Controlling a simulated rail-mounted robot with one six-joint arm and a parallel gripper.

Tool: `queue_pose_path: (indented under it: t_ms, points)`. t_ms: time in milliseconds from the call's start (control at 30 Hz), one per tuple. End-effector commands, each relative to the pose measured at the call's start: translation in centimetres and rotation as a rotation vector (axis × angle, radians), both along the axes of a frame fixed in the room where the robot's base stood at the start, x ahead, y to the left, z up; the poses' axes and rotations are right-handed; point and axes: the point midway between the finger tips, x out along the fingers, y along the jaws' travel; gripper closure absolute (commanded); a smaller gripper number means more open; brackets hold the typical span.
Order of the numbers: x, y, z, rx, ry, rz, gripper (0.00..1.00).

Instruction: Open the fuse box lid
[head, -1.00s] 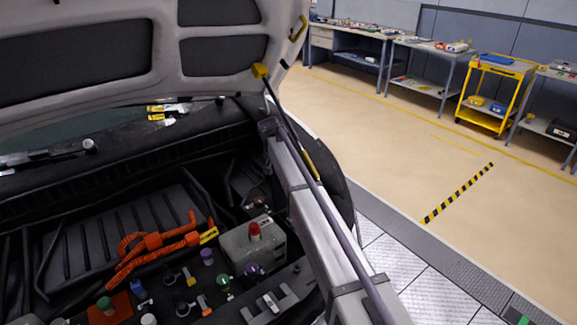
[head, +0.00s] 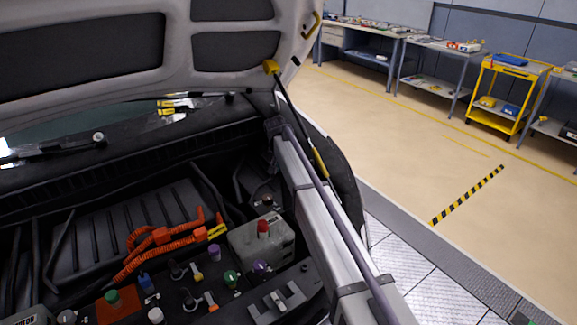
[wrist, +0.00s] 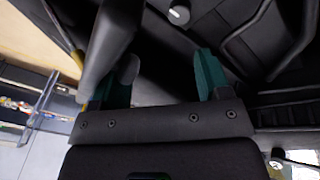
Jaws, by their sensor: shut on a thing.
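I cannot pick out the fuse box lid for certain. A grey box (head: 262,245) with a red knob (head: 263,228) on top sits in the engine bay in the head view. My gripper (wrist: 165,62) shows in the wrist view with two teal fingers set apart. A dark grey rounded bar (wrist: 107,38) crosses in front of its left finger, with a lighter grey rounded end beside that finger. My gripper is shut on a grey rounded part, but the contact is hard to make out. I cannot find my gripper in the head view.
The raised hood (head: 130,85) covers the upper left. A pale beam (head: 325,240) with a thin rod runs along the bay's right side. Orange cables (head: 165,240) and several coloured caps lie in the bay. A yellow cart (head: 505,90) and benches stand beyond open floor.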

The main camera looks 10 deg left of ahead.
Motion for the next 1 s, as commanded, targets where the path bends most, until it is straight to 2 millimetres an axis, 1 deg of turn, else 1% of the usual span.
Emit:
queue_pose_path:
  t_ms: [33,200,267,333,467,600,733,833,1000]
  points:
    - [-0.2,0.6,-0.3,0.014,0.001,0.003,0.48]
    - [-0.1,0.6,-0.2,0.014,0.000,0.003,0.48]
    - [-0.2,0.6,0.0,0.014,0.000,0.004,0.48]
    - [-0.2,0.7,0.7,0.013,-0.001,0.004,0.48]
    - [-0.6,1.1,3.2,0.013,-0.003,0.006,0.48]
    - [-1.4,1.5,7.0,0.011,-0.003,0.006,0.48]
    - [-2.0,1.8,10.0,0.008,-0.005,0.004,0.48]
    - [-2.4,2.0,11.1,0.007,-0.005,0.004,0.48]
    - [-2.5,2.0,10.9,0.006,-0.004,0.002,0.48]
